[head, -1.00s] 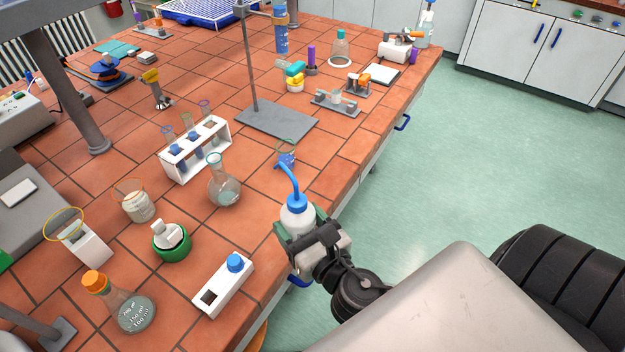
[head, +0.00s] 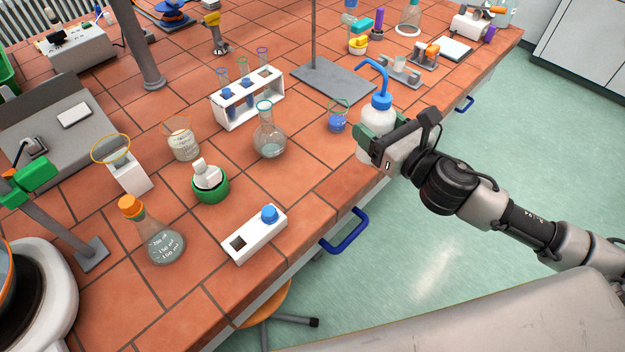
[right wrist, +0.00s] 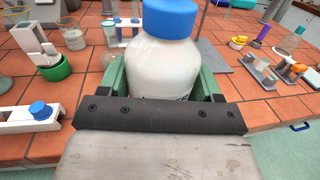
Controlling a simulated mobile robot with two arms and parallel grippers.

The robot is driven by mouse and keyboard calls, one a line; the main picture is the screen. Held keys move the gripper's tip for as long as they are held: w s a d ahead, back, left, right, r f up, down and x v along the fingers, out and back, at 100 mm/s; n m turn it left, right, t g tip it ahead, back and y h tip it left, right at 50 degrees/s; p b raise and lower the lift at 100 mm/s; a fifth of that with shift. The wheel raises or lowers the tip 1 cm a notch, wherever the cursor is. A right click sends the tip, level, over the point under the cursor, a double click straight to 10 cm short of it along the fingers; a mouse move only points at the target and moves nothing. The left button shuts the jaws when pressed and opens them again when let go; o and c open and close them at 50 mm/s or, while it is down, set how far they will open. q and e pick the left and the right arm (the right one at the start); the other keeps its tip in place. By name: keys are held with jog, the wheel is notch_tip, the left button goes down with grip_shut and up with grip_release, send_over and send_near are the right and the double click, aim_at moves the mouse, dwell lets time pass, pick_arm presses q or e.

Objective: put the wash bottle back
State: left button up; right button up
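The wash bottle (head: 379,116) is white with a blue cap and a bent blue spout. It is upright at the bench's front edge in the head view. My right gripper (head: 368,140) is shut around its body, with green fingers on both sides. In the right wrist view the bottle (right wrist: 175,68) fills the middle between the fingers. Its base is hidden, so I cannot tell whether it touches the bench. A white holder (head: 254,236) with a square hole and a blue cap lies near the front edge. My left gripper is not in view.
A small beaker with blue liquid (head: 337,121) stands left of the bottle. A round flask (head: 269,141), a test tube rack (head: 247,98), a green-based item (head: 210,185) and an orange-capped flask (head: 160,240) stand further left. Bare tiles lie between the holder and the bottle.

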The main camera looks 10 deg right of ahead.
jog(key=w+a+f, duration=0.1)
jog(key=a+f, duration=0.2)
jog(key=w+a+f, duration=0.1)
jog(key=a+f, duration=0.2)
jog(key=a, duration=0.1)
jog(key=w+a+f, duration=0.1)
jog(key=a+f, duration=0.2)
jog(key=a, duration=0.1)
jog(key=shift+w+a+f+p, duration=0.1)
jog(key=shift+f+p, duration=0.2)
jog(key=shift+f, duration=0.5)
jog(key=o, duration=0.6)
